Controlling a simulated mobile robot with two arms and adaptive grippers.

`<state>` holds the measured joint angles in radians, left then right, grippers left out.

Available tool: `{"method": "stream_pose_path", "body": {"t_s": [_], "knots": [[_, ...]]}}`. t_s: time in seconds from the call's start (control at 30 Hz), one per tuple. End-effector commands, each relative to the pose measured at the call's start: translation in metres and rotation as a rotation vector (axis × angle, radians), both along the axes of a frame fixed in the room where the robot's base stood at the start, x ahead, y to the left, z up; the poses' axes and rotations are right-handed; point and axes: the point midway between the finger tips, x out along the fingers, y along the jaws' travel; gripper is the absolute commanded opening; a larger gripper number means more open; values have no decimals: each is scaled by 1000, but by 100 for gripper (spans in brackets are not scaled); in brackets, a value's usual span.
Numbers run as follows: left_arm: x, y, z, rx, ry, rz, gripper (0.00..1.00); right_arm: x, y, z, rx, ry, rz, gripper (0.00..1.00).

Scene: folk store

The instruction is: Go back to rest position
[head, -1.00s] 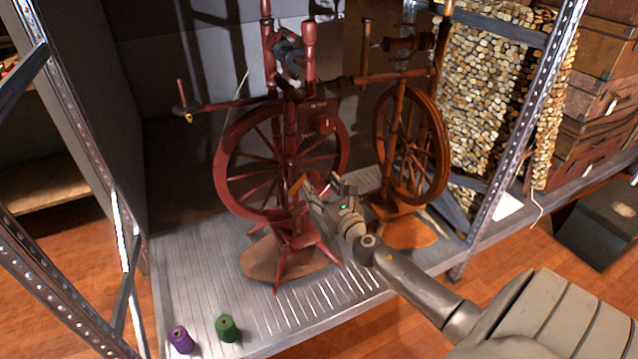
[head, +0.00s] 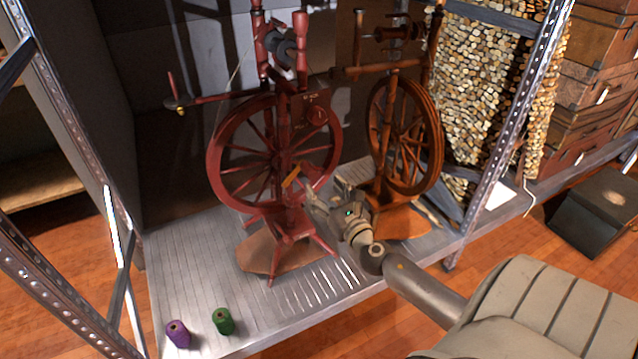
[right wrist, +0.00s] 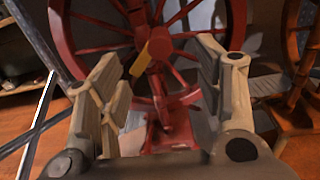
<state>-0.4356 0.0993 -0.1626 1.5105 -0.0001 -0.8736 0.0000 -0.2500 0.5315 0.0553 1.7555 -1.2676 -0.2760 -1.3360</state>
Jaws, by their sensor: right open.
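My right gripper (head: 328,196) reaches in from the lower right in the head view, in front of a red spinning wheel (head: 214,165). In the right wrist view its two fingers (right wrist: 160,100) are spread apart with nothing between them. The red spinning wheel (right wrist: 75,55) shows beyond the fingers, with a small yellow-orange piece (right wrist: 141,58) near its middle. That piece also shows in the head view (head: 291,177), close to the fingertips. I cannot tell if the gripper touches the wheel. My left gripper is not in view.
A brown spinning wheel (head: 437,140) stands right of the red one on the metal shelf (head: 190,270). A purple spool (head: 178,334) and a green spool (head: 223,321) stand at the front left. Metal posts (head: 518,115) frame the shelf. A dark box (head: 597,215) is at the right.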

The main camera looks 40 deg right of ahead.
Motion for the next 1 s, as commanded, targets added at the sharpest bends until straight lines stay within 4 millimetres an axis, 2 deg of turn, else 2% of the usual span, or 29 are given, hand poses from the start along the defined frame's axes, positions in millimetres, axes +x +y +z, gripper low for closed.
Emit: {"method": "stream_pose_path", "body": {"t_s": [0.27, 0.37, 0.47, 0.57, 0.6, 0.67, 0.7, 0.8, 0.9, 1.0], "knots": [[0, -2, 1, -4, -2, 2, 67, 0, 0, -1, 6, 1, -1, 61], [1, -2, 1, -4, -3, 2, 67, -5, 0, -16, 103, 8, -26, 61], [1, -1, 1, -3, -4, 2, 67, -19, 1, -56, 368, 25, -104, 61], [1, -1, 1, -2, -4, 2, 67, -47, 9, -119, 763, 43, -257, 61], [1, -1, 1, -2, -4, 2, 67, -61, 16, -145, 926, 47, -334, 61], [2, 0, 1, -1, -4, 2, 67, -83, 28, -184, 1151, 51, -459, 61], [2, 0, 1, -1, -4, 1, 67, -99, 38, -208, 1290, 53, -546, 61], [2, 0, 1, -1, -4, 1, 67, -142, 71, -263, 1597, 49, -785, 61], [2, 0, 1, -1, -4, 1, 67, -183, 110, -306, 1840, 35, -1035, 61], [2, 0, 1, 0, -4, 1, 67, -222, 150, -337, 2016, 14, -1278, 61]]}}
